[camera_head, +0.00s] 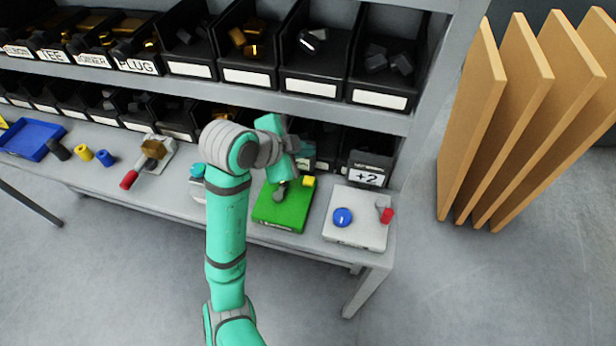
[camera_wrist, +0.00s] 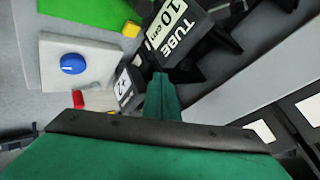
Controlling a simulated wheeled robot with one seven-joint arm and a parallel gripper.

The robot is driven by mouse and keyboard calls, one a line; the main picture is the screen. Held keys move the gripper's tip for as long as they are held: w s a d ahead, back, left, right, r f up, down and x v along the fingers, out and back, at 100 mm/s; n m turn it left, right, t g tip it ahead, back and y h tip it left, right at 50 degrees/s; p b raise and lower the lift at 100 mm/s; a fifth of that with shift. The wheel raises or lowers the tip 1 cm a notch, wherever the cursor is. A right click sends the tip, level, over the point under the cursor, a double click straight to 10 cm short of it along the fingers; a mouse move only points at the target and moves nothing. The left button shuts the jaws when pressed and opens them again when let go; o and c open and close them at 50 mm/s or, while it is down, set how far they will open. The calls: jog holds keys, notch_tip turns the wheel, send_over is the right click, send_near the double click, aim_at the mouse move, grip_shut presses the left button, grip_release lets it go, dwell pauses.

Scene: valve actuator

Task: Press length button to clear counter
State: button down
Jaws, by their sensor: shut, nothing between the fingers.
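My gripper (camera_wrist: 160,76) shows in the wrist view as shut green fingers with nothing held. Its tip overlaps the lower edge of a dark box labelled "TUBE 10 (cm)" (camera_wrist: 172,32); I cannot tell whether they touch. In the head view my arm covers most of that box, and the fingertips cannot be made out. The counter box reading "+2" (camera_head: 367,175) stands at the bench's right rear; it also shows in the wrist view (camera_wrist: 124,88). A blue round button (camera_head: 342,217) sits on a white base (camera_head: 353,238). No button is clearly marked as length.
A red-tipped lever (camera_head: 386,214) is on the white base's right. A green base (camera_head: 272,215) with a yellow block (camera_head: 308,181) lies left of it. Black bins (camera_head: 313,45) fill the shelf above. Tan boards (camera_head: 530,110) stand right of the bench. A blue tray (camera_head: 31,139) is far left.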

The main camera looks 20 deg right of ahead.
aim_at(306, 183)
jog(key=shift+f, duration=4.35)
jog(key=shift+a, duration=0.1)
jog(key=shift+f, duration=0.2)
jog(key=shift+s+f, duration=0.1)
jog(key=shift+f, duration=0.1)
